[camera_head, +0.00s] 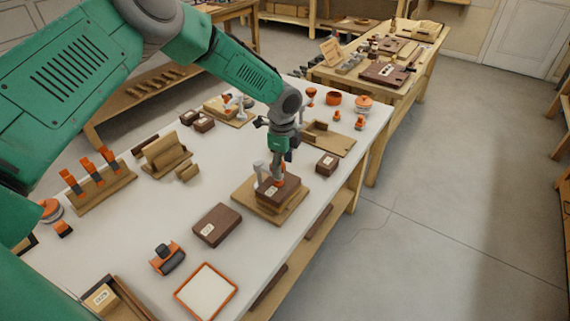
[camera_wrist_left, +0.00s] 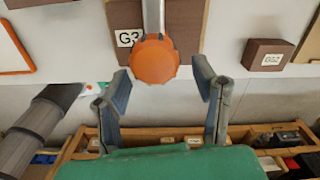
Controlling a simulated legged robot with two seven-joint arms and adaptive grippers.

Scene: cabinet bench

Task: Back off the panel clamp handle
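The panel clamp stands on a wooden board (camera_head: 243,193) near the right edge of the white bench, over a dark brown block (camera_head: 284,194). In the left wrist view its round orange handle (camera_wrist_left: 155,61) sits at the end of a grey metal bar (camera_wrist_left: 153,18), beside a G3 label (camera_wrist_left: 128,37). My left gripper (camera_head: 278,158) is above the clamp and hides part of it. In the wrist view the left gripper (camera_wrist_left: 161,76) is open, its fingers apart on either side of the handle, with gaps visible. My right gripper is not in view.
A small dark block (camera_head: 326,164) and an open wooden tray (camera_head: 335,142) stand behind the clamp. A brown panel (camera_head: 217,225) lies to its left, with an orange-rimmed tray (camera_head: 206,291) in front. The bench's right edge is close to the clamp board.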

